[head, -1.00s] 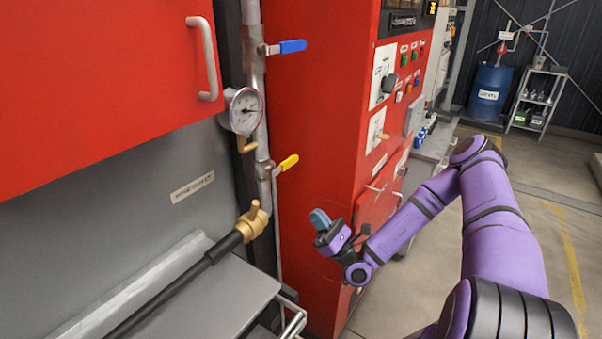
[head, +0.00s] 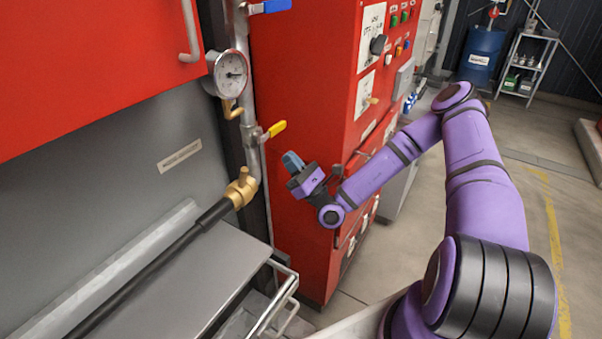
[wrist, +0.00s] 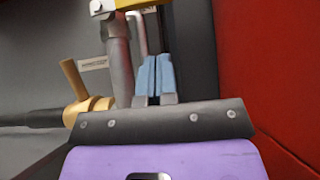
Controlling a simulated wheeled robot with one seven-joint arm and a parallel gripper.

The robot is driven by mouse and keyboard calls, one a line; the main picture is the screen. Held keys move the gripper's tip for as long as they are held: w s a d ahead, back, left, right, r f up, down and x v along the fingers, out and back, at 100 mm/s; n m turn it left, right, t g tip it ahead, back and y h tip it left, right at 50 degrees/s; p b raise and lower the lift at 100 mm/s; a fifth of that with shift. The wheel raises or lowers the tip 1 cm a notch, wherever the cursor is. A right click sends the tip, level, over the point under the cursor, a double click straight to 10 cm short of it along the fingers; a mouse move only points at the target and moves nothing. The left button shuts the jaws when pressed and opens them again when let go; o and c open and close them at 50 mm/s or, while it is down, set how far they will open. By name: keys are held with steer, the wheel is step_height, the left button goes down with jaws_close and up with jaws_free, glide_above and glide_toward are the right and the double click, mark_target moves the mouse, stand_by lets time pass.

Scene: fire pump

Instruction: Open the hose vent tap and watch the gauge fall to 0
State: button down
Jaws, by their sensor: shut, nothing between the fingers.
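The pressure gauge (head: 231,73) is on the vertical pipe; its needle points to the right, but its numbers are too small to read. A small brass tap (head: 232,110) hangs below it. Lower on the pipe is a valve with a yellow lever (head: 272,130) sticking out to the right. A brass coupling with an upright stub (head: 240,188) joins the black hose to the pipe. No label shows which is the hose vent tap. My gripper (head: 293,162) is shut and empty, below and right of the yellow lever. Its blue fingertips (wrist: 153,75) show in the wrist view, right of the brass coupling (wrist: 92,105).
A blue lever (head: 270,6) is above the gauge. The red control cabinet (head: 300,80) stands close behind my gripper. A grey shelf (head: 190,290) and metal rail (head: 278,300) are below left. Open floor (head: 480,270) is at the right.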

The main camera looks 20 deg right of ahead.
mark_target(273, 131)
steer(key=shift+w+a+r, duration=0.15)
steer(key=shift+w+r, duration=0.1)
steer(key=shift+r, duration=0.7)
steer(key=shift+w+a+r, duration=0.15)
steer(key=shift+w+r, duration=0.05)
steer(key=shift+r, duration=0.75)
steer(key=shift+w+a+r, duration=0.15)
steer(key=shift+w+r, duration=0.1)
steer(key=shift+r, duration=0.7)
steer(key=shift+w+d+r+n, duration=0.1)
steer(key=shift+w+n, duration=0.05)
steer(key=shift+n, duration=0.25)
